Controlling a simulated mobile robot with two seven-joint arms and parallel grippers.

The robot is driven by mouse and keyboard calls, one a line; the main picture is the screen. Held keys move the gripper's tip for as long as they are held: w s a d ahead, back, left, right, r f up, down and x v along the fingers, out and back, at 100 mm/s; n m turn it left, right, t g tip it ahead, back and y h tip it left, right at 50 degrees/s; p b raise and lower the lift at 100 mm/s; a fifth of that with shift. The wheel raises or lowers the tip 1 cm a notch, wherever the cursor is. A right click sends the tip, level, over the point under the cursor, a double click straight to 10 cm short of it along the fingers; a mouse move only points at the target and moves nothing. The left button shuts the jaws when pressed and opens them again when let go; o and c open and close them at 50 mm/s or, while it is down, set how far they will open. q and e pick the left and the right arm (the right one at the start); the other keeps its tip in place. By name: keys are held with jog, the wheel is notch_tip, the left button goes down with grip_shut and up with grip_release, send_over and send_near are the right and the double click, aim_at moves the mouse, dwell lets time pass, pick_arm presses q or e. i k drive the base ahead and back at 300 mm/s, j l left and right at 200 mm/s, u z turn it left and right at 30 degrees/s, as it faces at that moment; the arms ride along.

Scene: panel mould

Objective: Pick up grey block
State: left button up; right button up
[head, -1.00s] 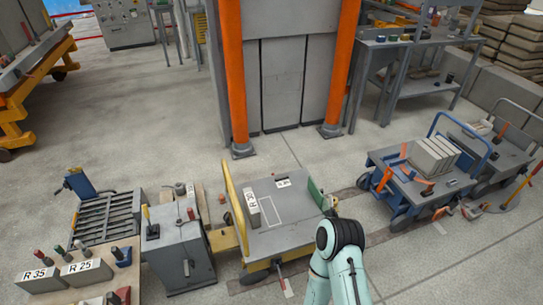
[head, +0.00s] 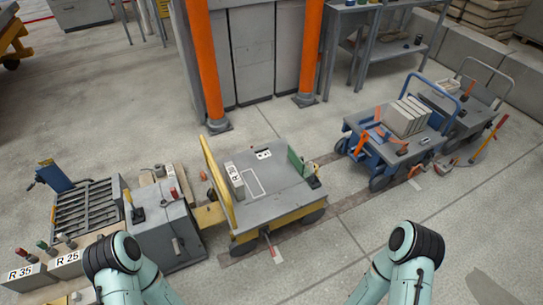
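A grey block (head: 233,182) with a white label on its side stands on the grey top of a yellow-edged cart (head: 268,205). It is near the cart's left side, beside a white rectangular outline on the top. Other grey blocks marked R 35 (head: 25,275) and R 25 (head: 68,262) sit at the lower left. Parts of both my arms show at the bottom of the picture, but neither gripper is in view. Nothing touches the block on the cart except the cart top, as far as I can see.
A green plate (head: 296,161) stands at the cart's right edge. A grey machine (head: 165,230) is left of the cart. A blue trolley (head: 385,150) carries several pale slabs (head: 405,116) at right. Orange posts (head: 204,65) stand behind. The floor at lower right is clear.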

aim_at(28, 279)
jog(key=u, duration=2.25)
